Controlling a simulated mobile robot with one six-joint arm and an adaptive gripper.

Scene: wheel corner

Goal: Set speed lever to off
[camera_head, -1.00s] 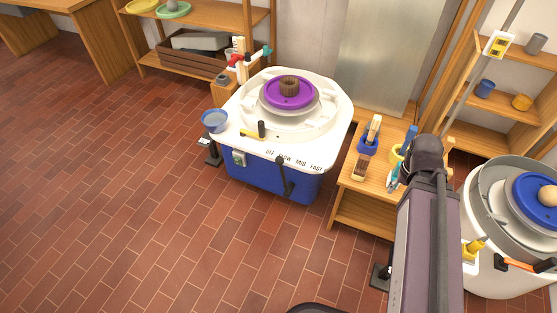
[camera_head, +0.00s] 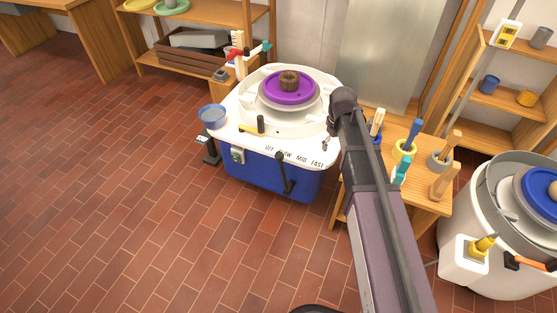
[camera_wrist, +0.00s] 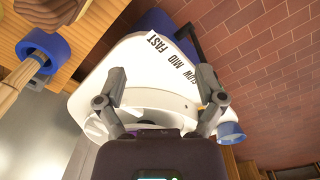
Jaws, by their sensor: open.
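The blue pottery wheel (camera_head: 258,172) has a white top with the words OFF, SLOW, MID and FAST (camera_head: 303,160) along its front edge. A dark upright bar (camera_head: 285,175), which looks like the speed lever, stands at the front with its upper end by SLOW. A yellow-and-black handled piece (camera_head: 260,124) is on the top, left of the wheel head. My gripper (camera_wrist: 160,100) is open and empty above the white top, its fingers wide apart. In the head view my arm mostly hides it, near the top's right edge.
A wooden stand with tools (camera_head: 425,190) and a second wheel (camera_head: 470,215) are at right. The floor in front is free.

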